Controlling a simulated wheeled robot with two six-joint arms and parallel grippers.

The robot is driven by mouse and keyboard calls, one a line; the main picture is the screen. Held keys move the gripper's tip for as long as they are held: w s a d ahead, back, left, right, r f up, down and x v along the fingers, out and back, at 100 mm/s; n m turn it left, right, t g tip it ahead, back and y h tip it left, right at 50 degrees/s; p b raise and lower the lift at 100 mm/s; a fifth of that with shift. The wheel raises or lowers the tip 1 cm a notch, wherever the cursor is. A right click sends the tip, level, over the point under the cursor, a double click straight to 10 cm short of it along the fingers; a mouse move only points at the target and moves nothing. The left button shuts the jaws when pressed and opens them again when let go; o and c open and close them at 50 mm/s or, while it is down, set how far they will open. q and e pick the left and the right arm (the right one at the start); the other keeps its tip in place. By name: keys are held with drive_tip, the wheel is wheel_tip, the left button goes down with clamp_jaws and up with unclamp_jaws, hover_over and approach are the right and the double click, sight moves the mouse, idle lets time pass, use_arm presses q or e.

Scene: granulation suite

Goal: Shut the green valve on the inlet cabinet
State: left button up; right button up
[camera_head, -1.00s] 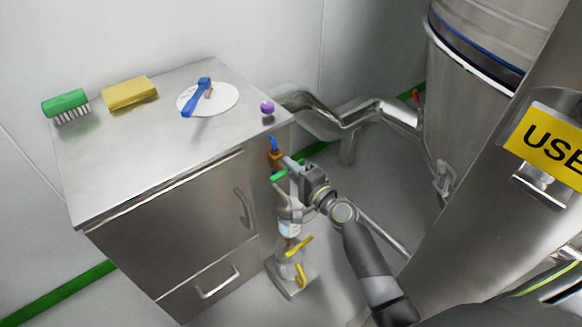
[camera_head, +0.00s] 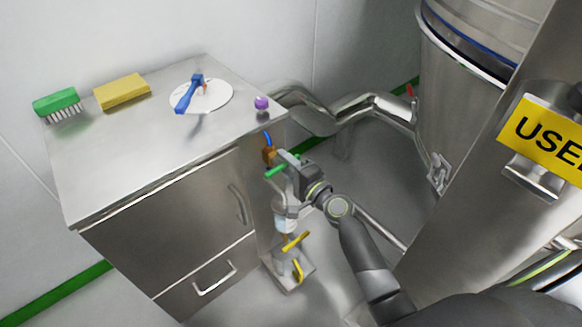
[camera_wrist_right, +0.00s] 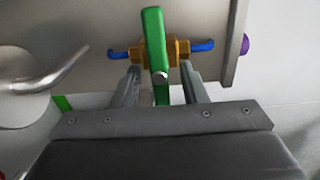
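The green valve handle (camera_head: 276,171) sticks out from the right side of the steel cabinet (camera_head: 170,235), below its top corner. In the right wrist view the green handle (camera_wrist_right: 154,45) crosses the blue pipe (camera_wrist_right: 202,46) at the brass valve body (camera_wrist_right: 181,52). My right gripper (camera_wrist_right: 160,70) is open, one finger on each side of the handle, with visible gaps. In the head view my right gripper (camera_head: 290,168) is at the valve and partly covers it. My left gripper is not in view.
A green brush (camera_head: 57,101), yellow sponge (camera_head: 122,91), white disc (camera_head: 215,97) with a blue tool and a purple knob (camera_head: 261,103) are on the cabinet top. A bottle stand with yellow clips (camera_head: 293,270) is below my right gripper. A large steel vessel (camera_head: 460,110) stands right.

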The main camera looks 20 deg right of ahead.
sight(288, 167)
drive_tip(key=v, duration=0.6)
drive_tip(key=shift+s+d, duration=0.1)
drive_tip(key=shift+s, duration=0.2)
use_arm(q)
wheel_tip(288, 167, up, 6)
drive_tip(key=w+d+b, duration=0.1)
drive_tip(key=b, duration=0.1)
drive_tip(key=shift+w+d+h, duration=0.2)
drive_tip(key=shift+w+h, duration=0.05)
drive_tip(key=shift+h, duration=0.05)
use_arm(e)
drive_tip(key=v, duration=1)
drive_tip(key=shift+s+d, duration=0.15)
drive_tip(key=shift+s, duration=0.25)
